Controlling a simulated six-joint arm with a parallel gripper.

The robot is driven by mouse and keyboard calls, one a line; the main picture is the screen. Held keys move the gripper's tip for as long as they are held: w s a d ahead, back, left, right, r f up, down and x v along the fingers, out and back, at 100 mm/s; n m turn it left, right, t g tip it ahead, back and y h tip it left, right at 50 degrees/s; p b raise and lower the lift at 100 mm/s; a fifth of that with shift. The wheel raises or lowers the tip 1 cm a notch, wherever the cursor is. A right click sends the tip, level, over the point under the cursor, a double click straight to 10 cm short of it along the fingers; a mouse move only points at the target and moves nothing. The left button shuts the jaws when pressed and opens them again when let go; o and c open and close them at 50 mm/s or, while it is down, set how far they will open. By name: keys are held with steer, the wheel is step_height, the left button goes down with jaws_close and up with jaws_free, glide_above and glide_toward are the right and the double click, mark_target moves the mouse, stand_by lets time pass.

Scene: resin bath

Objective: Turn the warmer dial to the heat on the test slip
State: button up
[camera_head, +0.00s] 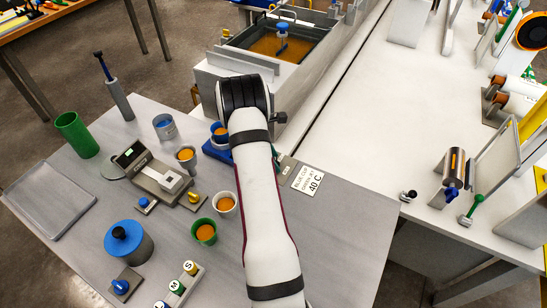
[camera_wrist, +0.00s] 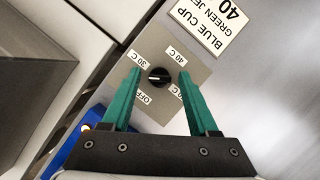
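The warmer dial (camera_wrist: 158,77) is a small black knob on a beige plate (camera_wrist: 188,62) in the wrist view. Labels OFF, 30 C and 40 C are around it; another, ending in C, is partly covered by the right finger. A pale mark shows on the knob, but its exact heading is hard to tell. My gripper (camera_wrist: 160,74) has green fingers spread either side of the dial, with gaps visible. The test slip (camera_head: 307,180) lies right of the plate in the head view and reads blue cup, 40 C; it also shows in the wrist view (camera_wrist: 213,28).
The resin bath (camera_head: 265,45) stands behind the plate. A blue holder (camera_head: 214,152) with a cup is left of my arm. Several cups, a scale (camera_head: 155,175) and a green cylinder (camera_head: 76,135) stand on the grey table. My arm hides the dial in the head view.

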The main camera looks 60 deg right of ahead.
jaws_close()
